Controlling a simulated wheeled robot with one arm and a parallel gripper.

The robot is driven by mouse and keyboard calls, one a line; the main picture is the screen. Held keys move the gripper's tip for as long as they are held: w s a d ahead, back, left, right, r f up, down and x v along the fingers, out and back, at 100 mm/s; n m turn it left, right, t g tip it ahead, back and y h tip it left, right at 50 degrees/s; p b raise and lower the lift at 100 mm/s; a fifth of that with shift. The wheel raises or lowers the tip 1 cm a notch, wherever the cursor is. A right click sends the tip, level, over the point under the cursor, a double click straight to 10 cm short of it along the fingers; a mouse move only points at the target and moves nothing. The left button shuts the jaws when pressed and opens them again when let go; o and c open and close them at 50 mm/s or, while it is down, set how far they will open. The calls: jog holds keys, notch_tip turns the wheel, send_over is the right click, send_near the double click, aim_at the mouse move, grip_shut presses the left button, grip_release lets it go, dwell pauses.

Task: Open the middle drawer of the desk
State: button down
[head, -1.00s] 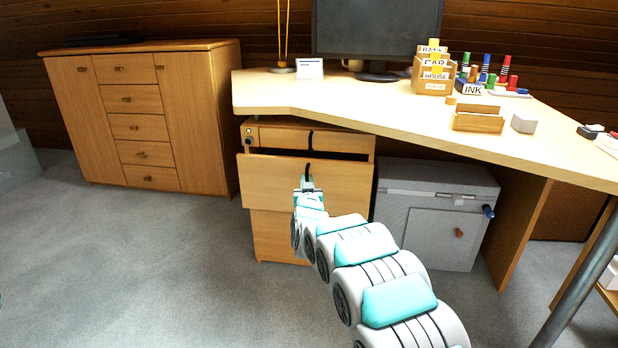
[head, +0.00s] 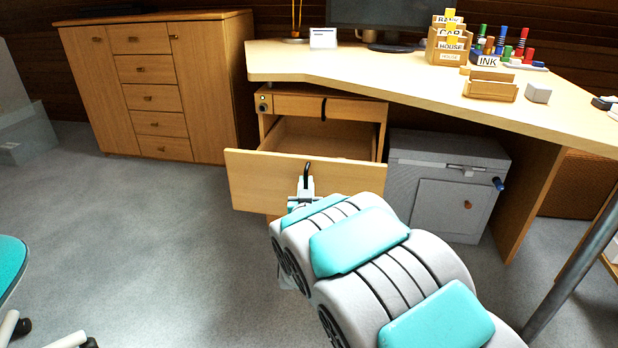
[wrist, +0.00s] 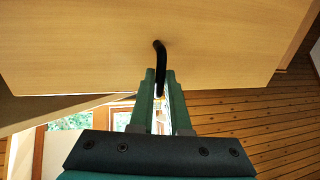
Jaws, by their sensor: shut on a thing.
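The desk's middle drawer (head: 260,185) is pulled well out of its cabinet under the desktop, and its empty-looking inside shows behind the front panel. Its black curved handle (head: 307,172) is on the front; in the wrist view the handle (wrist: 158,60) runs down between my fingers. My gripper (head: 304,194) is shut on this handle; in the wrist view its two green fingers (wrist: 161,90) close around it. The top drawer (head: 325,106) above is shut. The lower part of the cabinet is mostly hidden behind the open drawer and my arm.
A grey box-like unit (head: 445,185) stands right of the drawer cabinet. A wooden sideboard (head: 155,90) is at the back left. A teal chair (head: 10,265) shows at the left edge. The carpet (head: 150,240) left of the drawer is clear.

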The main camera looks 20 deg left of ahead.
jog(key=shift+a+v, duration=0.15)
jog(key=shift+v, duration=0.55)
jog(key=shift+a+v, duration=0.15)
jog(key=shift+v, duration=0.6)
jog(key=shift+s, duration=0.15)
jog(key=c, duration=0.9)
grip_release()
jog(key=v, duration=0.7)
jog(key=shift+s+d, duration=0.15)
jog(key=shift+s, duration=0.2)
jog(key=shift+w, duration=0.1)
